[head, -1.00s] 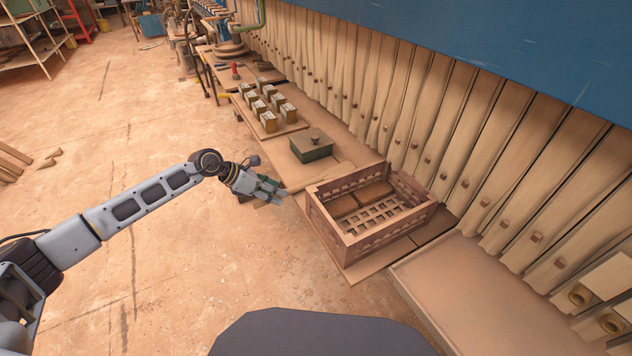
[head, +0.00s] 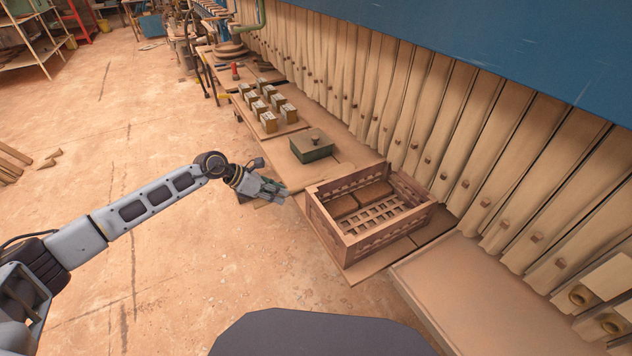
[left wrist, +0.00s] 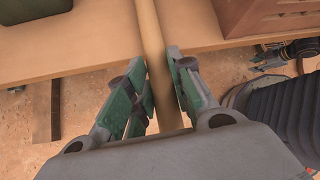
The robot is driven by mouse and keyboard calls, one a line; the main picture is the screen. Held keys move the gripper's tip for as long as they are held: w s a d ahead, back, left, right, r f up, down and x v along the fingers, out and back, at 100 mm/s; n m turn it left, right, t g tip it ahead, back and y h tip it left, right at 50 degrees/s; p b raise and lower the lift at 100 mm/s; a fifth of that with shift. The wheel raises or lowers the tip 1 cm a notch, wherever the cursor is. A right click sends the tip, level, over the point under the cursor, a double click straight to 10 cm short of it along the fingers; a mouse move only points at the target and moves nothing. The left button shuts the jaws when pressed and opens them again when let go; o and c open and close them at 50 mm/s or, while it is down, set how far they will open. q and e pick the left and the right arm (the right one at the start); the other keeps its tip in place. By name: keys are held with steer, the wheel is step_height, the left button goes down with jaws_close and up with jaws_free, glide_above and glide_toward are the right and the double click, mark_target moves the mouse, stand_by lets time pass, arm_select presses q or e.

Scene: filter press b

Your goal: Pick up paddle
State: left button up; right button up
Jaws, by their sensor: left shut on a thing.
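The paddle is a light wooden rod in the left wrist view (left wrist: 151,35), running up between the fingers and over the bench edge. My left gripper (left wrist: 160,92) is shut on this rod; the far end of the paddle is out of the wrist view. In the head view my left gripper (head: 277,190) is at the bench's front edge, left of the brown slotted crate. Part of my right gripper (left wrist: 268,60) seems to show at the right edge of the wrist view; its jaw state is unclear. The head view does not show it.
The brown crate (head: 350,236) stands right of the gripper, with brown blocks inside. A dark green lidded box (head: 312,150) sits behind it on the bench. Several small metal blocks (head: 269,121) stand further back. The floor in front is open.

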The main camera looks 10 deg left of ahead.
arm_select(q)
jaws_close()
steer(key=shift+r, duration=0.15)
steer(key=shift+r, duration=0.25)
step_height(320, 180, up, 8)
steer(key=shift+r+p, duration=0.2)
steer(key=shift+p, duration=0.15)
steer(key=shift+r, duration=0.45)
arm_select(e)
steer(key=shift+s+d+f, duration=0.2)
steer(key=shift+d+f, duration=0.25)
steer(key=shift+f, duration=0.3)
steer(key=shift+s, duration=0.1)
